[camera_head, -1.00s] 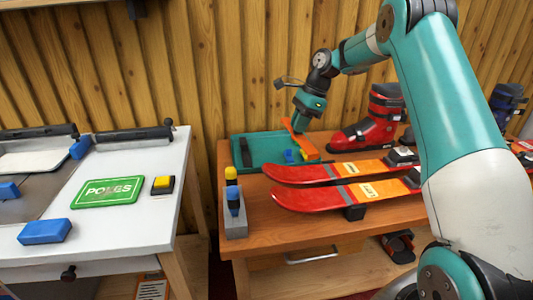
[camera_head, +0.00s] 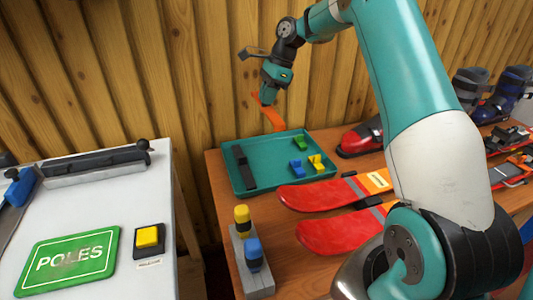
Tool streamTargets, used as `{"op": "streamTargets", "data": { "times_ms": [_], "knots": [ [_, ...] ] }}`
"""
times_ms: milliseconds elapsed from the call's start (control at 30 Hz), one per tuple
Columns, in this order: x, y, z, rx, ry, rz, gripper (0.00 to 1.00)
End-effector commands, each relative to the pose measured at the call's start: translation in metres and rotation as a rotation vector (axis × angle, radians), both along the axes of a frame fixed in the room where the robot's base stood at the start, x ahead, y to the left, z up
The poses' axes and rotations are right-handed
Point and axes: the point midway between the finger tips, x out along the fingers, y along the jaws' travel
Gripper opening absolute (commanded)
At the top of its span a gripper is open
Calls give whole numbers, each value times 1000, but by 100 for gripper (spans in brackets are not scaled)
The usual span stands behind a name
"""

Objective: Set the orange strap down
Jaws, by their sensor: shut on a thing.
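The orange strap (camera_head: 268,113) hangs at a slant from my gripper (camera_head: 266,97), which is shut on its upper part. The strap is above the far side of the teal tray (camera_head: 226,170) and looks clear of it. The tray lies on the wooden bench and holds a black strap (camera_head: 243,167) at its left, a green piece (camera_head: 300,143), blue pieces (camera_head: 297,168) and a yellow piece (camera_head: 316,162). The middle of the tray is bare. The fingertips are small and partly hidden by the strap.
Red skis (camera_head: 322,193) lie right of the tray, with a red boot (camera_head: 360,138) behind. A grey block with yellow and blue-topped tools (camera_head: 252,254) stands in front. A white table with a POLES sign (camera_head: 68,262) and a yellow button (camera_head: 148,237) is at left.

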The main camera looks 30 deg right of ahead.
Motion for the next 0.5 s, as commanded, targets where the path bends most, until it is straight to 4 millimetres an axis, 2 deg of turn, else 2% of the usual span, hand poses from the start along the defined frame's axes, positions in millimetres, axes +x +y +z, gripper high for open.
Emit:
{"op": "streamTargets", "data": {
  "times_ms": [500],
  "knots": [
    [-1, -1, -131, 1, 5, -2, 0]
  ]
}}
